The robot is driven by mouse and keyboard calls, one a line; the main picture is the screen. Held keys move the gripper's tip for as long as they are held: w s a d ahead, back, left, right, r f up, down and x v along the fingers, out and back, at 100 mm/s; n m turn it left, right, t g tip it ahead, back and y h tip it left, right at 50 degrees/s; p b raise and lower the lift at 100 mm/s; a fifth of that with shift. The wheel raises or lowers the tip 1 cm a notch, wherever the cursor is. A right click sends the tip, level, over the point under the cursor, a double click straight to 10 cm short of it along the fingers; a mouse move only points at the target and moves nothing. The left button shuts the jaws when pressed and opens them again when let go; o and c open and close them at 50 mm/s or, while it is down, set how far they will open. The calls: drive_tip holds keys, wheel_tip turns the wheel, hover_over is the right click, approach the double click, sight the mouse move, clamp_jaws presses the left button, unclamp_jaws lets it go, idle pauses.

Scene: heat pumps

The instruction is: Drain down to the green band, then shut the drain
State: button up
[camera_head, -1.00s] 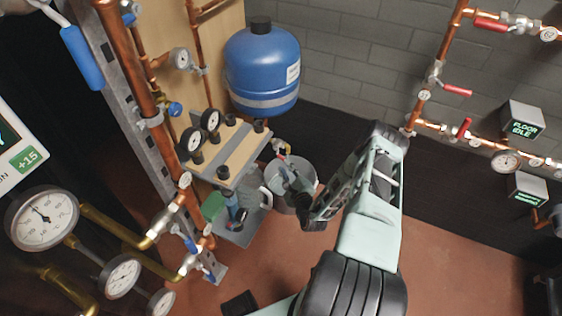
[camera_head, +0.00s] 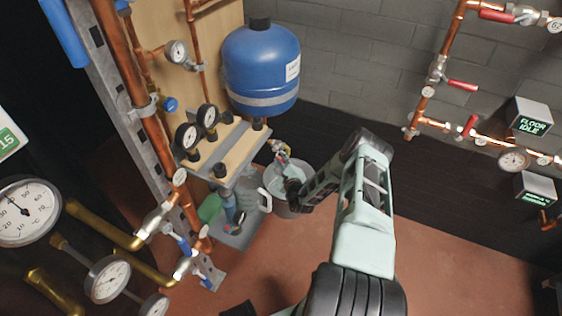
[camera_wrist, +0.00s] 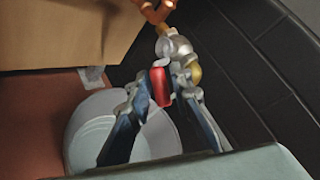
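The drain valve (camera_wrist: 170,48) has a red lever (camera_wrist: 160,87) hanging down, seen in the wrist view. My gripper (camera_wrist: 166,78) has its fingertips on either side of this lever, with a narrow gap on the right; firm contact cannot be made out. In the head view my gripper (camera_head: 285,165) reaches down at the valve, above a grey bucket (camera_head: 301,205). The bucket also shows below the fingers in the wrist view (camera_wrist: 83,137). Small round gauges (camera_head: 187,136) and (camera_head: 208,116) stand on the wooden board; no green band can be made out on them.
A clear jug (camera_head: 250,196) stands beside the bucket. Copper pipes and valves line the left, with a large temperature gauge (camera_head: 25,210). Red-levered valves (camera_head: 463,85) are on the right wall. The floor right of my arm is clear.

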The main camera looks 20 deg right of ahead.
clamp_jaws()
drive_tip(key=shift+f, duration=0.1)
drive_tip(key=shift+f+t+b, duration=0.25)
drive_tip(key=shift+t+b, duration=0.05)
drive_tip(key=shift+b, duration=0.35)
drive_tip(key=shift+w+a+f+m+t+b, duration=0.2)
drive_tip(key=shift+f+m+t+b, duration=0.15)
drive_tip(key=shift+m+t+b, duration=0.65)
drive_tip(key=shift+w+a+f+m+t+b, duration=0.15)
drive_tip(key=shift+w+a+m+t+b, duration=0.15)
drive_tip(key=shift+m+t+b, duration=0.5)
unclamp_jaws()
